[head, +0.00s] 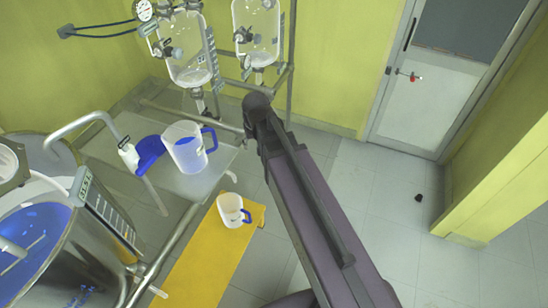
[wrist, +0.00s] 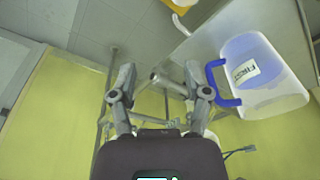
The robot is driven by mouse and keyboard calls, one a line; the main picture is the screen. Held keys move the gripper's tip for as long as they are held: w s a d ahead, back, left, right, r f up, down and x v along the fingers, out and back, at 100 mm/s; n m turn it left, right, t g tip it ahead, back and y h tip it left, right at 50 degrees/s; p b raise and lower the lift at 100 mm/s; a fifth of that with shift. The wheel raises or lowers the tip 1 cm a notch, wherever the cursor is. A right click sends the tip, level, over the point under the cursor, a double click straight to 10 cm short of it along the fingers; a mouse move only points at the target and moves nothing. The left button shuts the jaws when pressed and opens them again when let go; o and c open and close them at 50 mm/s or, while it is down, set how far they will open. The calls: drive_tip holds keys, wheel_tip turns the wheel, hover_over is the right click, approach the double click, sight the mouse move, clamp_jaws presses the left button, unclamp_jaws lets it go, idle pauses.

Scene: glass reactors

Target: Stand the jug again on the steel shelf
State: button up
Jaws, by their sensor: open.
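The clear jug (head: 186,150) with a blue handle and blue contents stands upright on the steel shelf (head: 205,187), its handle toward the right. In the wrist view the jug (wrist: 280,92) is at the right, upside down in the picture, with a label reading FIRST. My gripper (wrist: 160,73) is open, with nothing between its fingers. Its right finger shows beside the blue handle; whether they touch I cannot tell. In the head view my arm reaches up to the right of the jug, and the fingers cannot be made out.
A smaller white jug (head: 231,209) with a blue handle stands on a yellow surface (head: 215,262) in front of the shelf. A blue and white item (head: 148,152) is left of the jug. Glass reactors (head: 188,55) on a frame stand behind. A steel vessel (head: 75,265) is at left. Open floor lies right.

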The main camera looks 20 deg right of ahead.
drive_tip(key=s+d+g, duration=0.2)
drive_tip(key=s+d, duration=0.3)
drive_tip(key=s, duration=0.4)
drive_tip(key=shift+d+m+h, duration=0.3)
drive_tip(key=shift+d, duration=0.05)
